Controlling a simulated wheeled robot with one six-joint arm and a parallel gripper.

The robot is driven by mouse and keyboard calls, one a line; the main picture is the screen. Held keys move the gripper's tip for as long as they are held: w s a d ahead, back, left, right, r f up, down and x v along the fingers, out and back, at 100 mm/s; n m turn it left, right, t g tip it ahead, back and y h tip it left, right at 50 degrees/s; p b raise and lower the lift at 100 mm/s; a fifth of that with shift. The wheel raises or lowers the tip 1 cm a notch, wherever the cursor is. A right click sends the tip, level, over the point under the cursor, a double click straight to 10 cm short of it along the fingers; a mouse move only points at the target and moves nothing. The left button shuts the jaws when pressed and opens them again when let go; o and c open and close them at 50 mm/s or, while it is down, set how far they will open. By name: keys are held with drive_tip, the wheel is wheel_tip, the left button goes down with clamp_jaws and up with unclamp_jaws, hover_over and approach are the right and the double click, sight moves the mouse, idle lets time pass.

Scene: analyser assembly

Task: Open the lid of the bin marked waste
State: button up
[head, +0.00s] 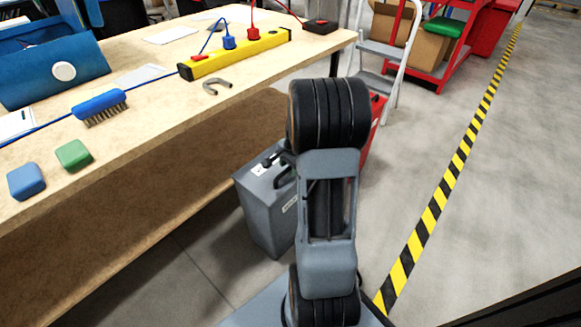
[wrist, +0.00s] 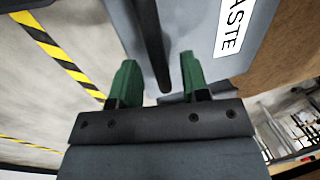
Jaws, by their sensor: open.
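The waste bin (wrist: 205,20) is grey, with a white label on its side that reads "ASTE" in the wrist view, its first letter cut off. In the head view the grey bin (head: 262,212) stands upright on the floor beside the workbench, partly behind my arm. My gripper (wrist: 160,80) has two green fingers, open, with a dark narrow strip of the bin (wrist: 152,45) showing between them. I cannot tell whether they touch it. In the head view my arm mostly hides the gripper. The lid shows no clear gap.
A red object (head: 376,115) and a step ladder (head: 393,60) stand behind. Open floor lies right, with a striped line (head: 441,195).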

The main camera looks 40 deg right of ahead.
drive_tip(key=shift+c, duration=0.3)
clamp_jaws()
idle(0.4)
